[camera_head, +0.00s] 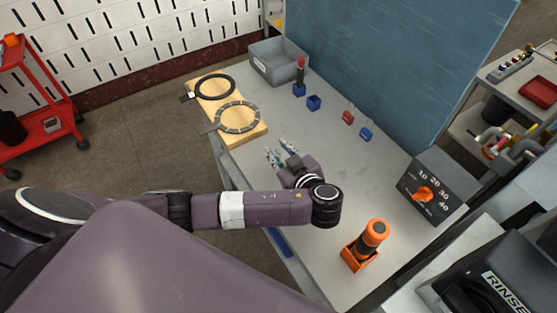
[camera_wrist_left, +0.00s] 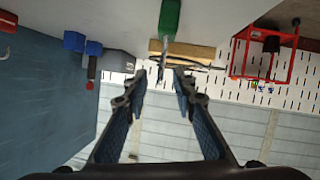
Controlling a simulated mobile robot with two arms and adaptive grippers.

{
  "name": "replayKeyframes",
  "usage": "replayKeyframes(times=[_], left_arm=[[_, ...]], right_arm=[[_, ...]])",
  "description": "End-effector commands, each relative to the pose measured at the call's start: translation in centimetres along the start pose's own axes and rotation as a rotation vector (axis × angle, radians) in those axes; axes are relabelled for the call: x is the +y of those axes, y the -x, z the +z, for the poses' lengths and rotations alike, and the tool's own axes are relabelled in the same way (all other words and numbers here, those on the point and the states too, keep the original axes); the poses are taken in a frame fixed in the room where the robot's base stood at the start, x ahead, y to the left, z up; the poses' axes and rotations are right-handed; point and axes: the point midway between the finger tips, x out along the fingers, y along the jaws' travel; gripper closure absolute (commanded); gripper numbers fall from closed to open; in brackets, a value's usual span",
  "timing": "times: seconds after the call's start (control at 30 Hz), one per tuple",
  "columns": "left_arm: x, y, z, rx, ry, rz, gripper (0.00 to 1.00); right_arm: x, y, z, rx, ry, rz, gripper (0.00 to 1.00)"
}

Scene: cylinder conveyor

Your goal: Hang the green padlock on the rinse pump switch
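My left gripper (camera_head: 278,158) is low over the near left side of the table, its fingers pointing away from me. In the left wrist view my left gripper (camera_wrist_left: 161,74) is open. A green padlock (camera_wrist_left: 169,20) shows beyond it, its thin grey shackle reaching toward the gap between the fingertips; I cannot tell whether they touch. In the head view the padlock is hidden by my arm and gripper. A dark box marked RINSE (camera_head: 505,292) is cut off at the lower right; its switch is not clearly visible. My right gripper is out of view.
A dial box (camera_head: 438,186) stands right. A wooden board (camera_head: 247,136) holds rings. The table middle is clear.

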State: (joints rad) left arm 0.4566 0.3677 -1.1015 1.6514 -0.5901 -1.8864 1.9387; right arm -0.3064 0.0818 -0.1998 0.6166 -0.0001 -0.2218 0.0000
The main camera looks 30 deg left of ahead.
Motion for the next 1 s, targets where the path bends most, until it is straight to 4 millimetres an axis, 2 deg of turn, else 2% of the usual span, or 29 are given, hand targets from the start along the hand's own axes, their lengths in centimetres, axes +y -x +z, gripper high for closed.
replayKeyframes(times=[0.03, 0.13, 0.3, 0.53, 1.0], left_arm=[[-0.1, -0.4, -0.1, 0.0, -0.002, -0.001, 0.75], [-0.1, -0.6, 0.1, -0.002, -0.001, 0.0, 0.75], [-0.1, -0.6, 0.1, -0.002, -0.001, 0.0, 0.76], [-0.1, -0.6, 0.1, -0.002, -0.001, 0.0, 1.0], [0.0, -0.6, 0.1, -0.002, -0.001, 0.0, 1.0]], right_arm=[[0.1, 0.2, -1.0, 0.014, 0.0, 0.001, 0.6], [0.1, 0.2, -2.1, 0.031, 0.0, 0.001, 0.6], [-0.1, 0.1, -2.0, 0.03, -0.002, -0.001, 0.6], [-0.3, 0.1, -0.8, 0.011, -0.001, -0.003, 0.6], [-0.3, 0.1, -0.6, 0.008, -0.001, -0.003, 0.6]])
